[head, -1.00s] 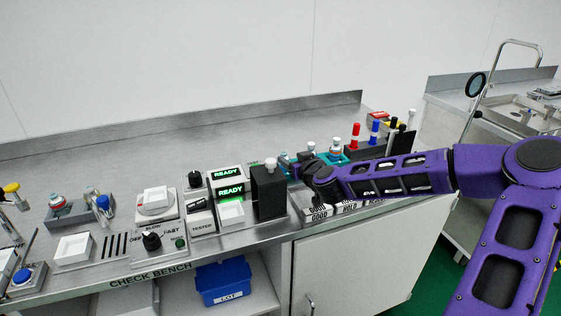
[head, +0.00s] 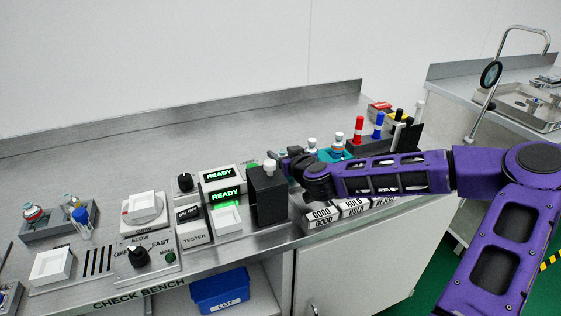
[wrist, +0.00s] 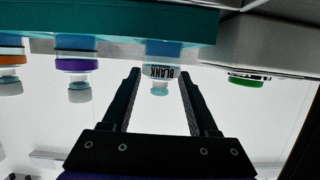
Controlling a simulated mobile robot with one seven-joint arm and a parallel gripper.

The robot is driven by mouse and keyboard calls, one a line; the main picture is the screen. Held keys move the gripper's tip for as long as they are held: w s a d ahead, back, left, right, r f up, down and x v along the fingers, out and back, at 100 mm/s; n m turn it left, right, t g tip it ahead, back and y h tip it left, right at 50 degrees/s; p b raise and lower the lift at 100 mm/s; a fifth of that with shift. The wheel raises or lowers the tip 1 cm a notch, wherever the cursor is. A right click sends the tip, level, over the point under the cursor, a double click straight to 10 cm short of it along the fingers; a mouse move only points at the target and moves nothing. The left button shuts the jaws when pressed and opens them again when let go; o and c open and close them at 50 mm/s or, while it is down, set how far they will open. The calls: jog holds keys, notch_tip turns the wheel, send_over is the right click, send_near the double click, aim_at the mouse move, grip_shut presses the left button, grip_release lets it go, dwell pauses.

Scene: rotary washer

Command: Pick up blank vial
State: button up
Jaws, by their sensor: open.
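The blank vial (wrist: 162,71), with a white BLANK label and pale translucent cap, shows upside down in the wrist view, at the edge of a teal rack (wrist: 110,21). My gripper (wrist: 160,77) is open, with one finger on each side of the vial's label and cap. Gaps show on both sides, and nothing is held. In the head view the teal rack (head: 325,156) is partly hidden behind my arm. White-capped vials stand there; which is the blank one I cannot tell. My fingers are hard to make out there.
Orange-banded (wrist: 10,62) and purple-banded (wrist: 77,64) vials are left of the blank vial in the wrist view. A black block (head: 267,193) stands left of my wrist. GOOD, HOLD and REJECT bins (head: 321,217) lie in front. Red and blue markers (head: 359,130) stand behind my arm.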

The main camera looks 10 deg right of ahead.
jog(key=shift+s, duration=0.1)
jog(key=shift+c, duration=0.2)
grip_shut()
jog(key=shift+r, duration=0.1)
